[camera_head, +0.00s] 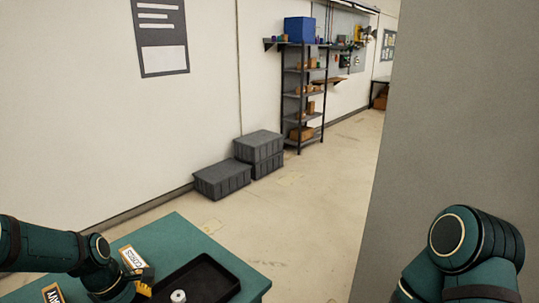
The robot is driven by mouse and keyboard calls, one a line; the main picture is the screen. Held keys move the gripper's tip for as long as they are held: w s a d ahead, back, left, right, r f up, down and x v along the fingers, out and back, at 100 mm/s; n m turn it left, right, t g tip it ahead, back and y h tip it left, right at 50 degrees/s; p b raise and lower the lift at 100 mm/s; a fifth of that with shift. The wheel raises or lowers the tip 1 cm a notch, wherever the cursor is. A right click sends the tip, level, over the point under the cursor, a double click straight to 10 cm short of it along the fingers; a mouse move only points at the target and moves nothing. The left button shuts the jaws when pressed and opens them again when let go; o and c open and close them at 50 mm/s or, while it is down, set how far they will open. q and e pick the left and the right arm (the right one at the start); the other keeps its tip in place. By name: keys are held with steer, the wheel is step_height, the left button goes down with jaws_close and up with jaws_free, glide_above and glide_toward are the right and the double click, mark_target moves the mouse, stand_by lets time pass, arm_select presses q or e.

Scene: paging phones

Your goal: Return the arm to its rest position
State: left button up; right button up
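My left arm (42,247) reaches in from the left, low over the green table (173,236). Its gripper (142,287) is at the bottom edge, by the left side of a black tray (228,283). Yellow shows at its tip, and I cannot tell whether it is open or shut or holds anything. My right arm (470,250) is bent at the lower right, beside a grey panel. Its gripper is out of view. A small pale round piece (178,296) is in the tray, cut off by the bottom edge.
A label sign (131,257) stands by the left wrist, and another (53,293) is at the bottom left. A tall grey panel (455,110) fills the right side. Grey crates (222,181) and a shelf rack (303,95) stand along the wall. The middle floor is clear.

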arm_select(q)
steer(key=d+f+m, duration=0.2)
steer(key=f, duration=0.1)
steer(key=d+f+m, duration=0.2)
steer(key=d+f, duration=0.1)
steer(key=f, duration=0.1)
steer(key=d+f+m, duration=0.2)
steer(key=d+f, duration=0.1)
steer(key=shift+d+f, duration=0.15)
steer(key=s+d+f+m+t, duration=0.1)
steer(key=s+d+f+m, duration=0.8)
steer(key=d, duration=0.3)
steer(key=shift+s+f+m+h, duration=0.2)
steer(key=shift+f+m+h, duration=0.2)
steer(key=shift+m, duration=0.4)
steer(key=shift+a, duration=0.1)
steer(key=c, duration=0.5)
